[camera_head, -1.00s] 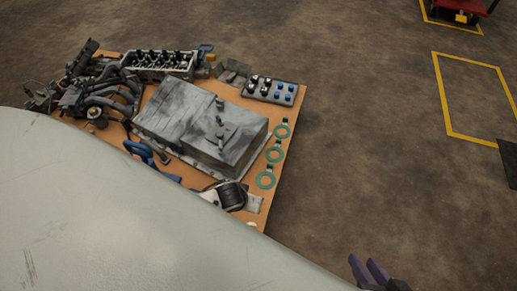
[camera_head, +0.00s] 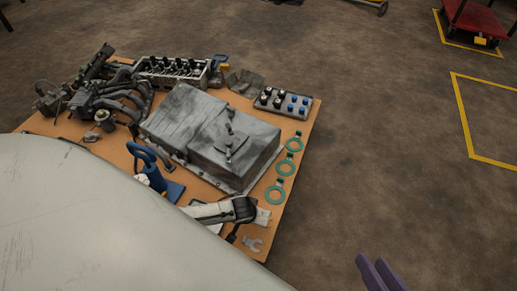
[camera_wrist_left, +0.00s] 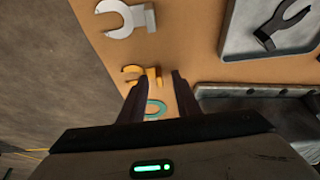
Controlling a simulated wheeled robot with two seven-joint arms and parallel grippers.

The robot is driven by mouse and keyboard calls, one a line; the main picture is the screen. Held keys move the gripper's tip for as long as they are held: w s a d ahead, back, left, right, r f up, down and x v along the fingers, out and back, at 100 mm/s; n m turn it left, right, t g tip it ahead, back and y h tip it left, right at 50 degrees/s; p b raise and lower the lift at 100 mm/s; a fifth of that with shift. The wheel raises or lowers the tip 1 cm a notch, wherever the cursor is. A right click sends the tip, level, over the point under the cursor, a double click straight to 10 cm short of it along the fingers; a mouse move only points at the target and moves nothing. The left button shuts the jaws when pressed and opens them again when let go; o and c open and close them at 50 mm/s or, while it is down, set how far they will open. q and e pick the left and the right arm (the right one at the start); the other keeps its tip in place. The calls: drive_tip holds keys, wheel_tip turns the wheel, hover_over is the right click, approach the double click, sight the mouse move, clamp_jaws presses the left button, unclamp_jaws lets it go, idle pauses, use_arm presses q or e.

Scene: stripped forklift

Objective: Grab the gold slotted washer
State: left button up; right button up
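The gold slotted washer (camera_wrist_left: 142,75) lies on the orange tabletop in the left wrist view. It is just beyond and between the fingertips of my left gripper (camera_wrist_left: 157,78), which is open with nothing between its fingers. A teal ring (camera_wrist_left: 155,108) shows between the fingers, lower in the view. A silver slotted washer (camera_wrist_left: 126,18) lies farther up. I cannot make out the gold washer in the head view, where my left gripper (camera_head: 242,210) seems to be above the table's near right corner. My right gripper (camera_head: 370,259) is open and empty, off the table at the bottom.
The orange table (camera_head: 300,185) holds a large grey casing (camera_head: 215,135), several teal rings (camera_head: 276,193), a tray of small parts (camera_head: 283,102) and a blue tool (camera_head: 145,160). A grey tray with a black tool (camera_wrist_left: 283,22) shows in the wrist view.

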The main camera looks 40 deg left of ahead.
use_arm(q)
clamp_jaws()
